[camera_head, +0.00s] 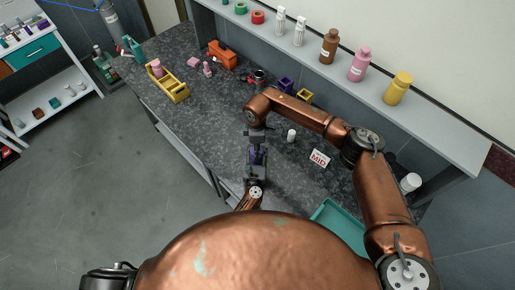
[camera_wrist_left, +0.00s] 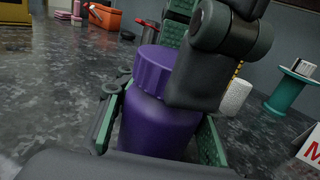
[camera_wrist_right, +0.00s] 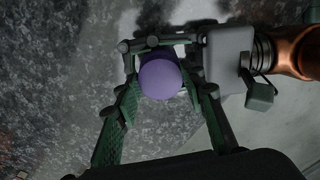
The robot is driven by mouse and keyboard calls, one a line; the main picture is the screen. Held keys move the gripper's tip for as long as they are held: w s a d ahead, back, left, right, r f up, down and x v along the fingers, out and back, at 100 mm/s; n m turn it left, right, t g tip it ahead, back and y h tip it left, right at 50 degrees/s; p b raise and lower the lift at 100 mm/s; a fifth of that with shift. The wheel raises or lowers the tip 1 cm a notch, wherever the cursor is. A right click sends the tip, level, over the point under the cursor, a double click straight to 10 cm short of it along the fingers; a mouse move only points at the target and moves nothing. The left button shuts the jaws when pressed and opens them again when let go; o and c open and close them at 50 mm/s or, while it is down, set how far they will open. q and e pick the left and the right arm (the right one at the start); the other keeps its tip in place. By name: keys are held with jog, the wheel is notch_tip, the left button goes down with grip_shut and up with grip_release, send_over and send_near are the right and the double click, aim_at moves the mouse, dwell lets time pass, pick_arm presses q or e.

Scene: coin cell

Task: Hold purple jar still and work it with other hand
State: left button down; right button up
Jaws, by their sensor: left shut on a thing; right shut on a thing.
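The purple jar (camera_wrist_left: 158,120) stands upright between the green-padded fingers of my left gripper (camera_wrist_left: 155,135), which is shut on its body. Its ribbed purple lid (camera_wrist_left: 153,68) is on the jar. In the right wrist view the round lid top (camera_wrist_right: 160,78) lies between the fingers of my right gripper (camera_wrist_right: 162,90), which is shut on the lid from above. In the head view the jar (camera_head: 257,156) is small and partly hidden between my left gripper (camera_head: 256,168) and right gripper (camera_head: 258,138).
A white bottle (camera_head: 291,136) and a MID sign (camera_head: 320,158) stand right of the jar. A teal tray (camera_head: 340,224) lies near the front right. A yellow rack (camera_head: 172,88) and orange toolbox (camera_head: 222,54) stand farther back left. The counter left of the jar is clear.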

jog(key=m, duration=0.5)
jog(key=shift+m, duration=0.4)
jog(key=o, duration=0.7)
jog(key=shift+o, duration=0.2)
jog(key=shift+r, duration=0.15)
jog(key=shift+r, duration=2.1)
jog(key=shift+c, duration=0.3)
